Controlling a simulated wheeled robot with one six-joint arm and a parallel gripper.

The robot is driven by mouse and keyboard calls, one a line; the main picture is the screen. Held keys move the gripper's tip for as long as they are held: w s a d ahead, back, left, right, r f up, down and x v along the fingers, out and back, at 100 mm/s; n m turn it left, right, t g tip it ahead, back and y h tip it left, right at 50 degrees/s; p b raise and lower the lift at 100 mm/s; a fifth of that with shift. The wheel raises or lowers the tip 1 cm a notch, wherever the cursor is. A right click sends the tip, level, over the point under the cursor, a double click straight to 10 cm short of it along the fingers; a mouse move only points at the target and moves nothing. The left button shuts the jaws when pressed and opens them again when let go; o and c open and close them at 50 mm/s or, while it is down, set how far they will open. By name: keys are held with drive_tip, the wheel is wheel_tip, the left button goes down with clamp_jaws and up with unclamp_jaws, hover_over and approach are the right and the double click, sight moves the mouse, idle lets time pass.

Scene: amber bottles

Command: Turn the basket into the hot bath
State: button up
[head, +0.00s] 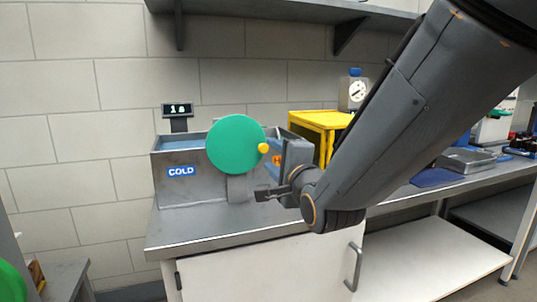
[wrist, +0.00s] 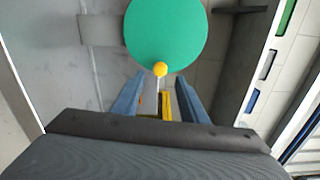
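A green disc (head: 235,146) with a yellow knob (head: 263,148) at its right edge stands upright in front of the baths. In the wrist view the disc (wrist: 166,32) is ahead, with the knob (wrist: 160,69) at its near edge. My gripper (head: 276,158) is beside the knob; in the wrist view its two blue-grey fingers (wrist: 160,77) are apart, with the knob between or just beyond their tips. I cannot tell whether they touch it. The cold bath (head: 180,190), a grey tank labelled COLD, is left of the disc. No basket or hot bath is clearly visible; disc and arm hide much.
A display (head: 177,110) stands behind the cold bath. A shelf (head: 290,10) hangs above.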

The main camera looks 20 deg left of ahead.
drive_tip(key=shift+v, duration=1.3)
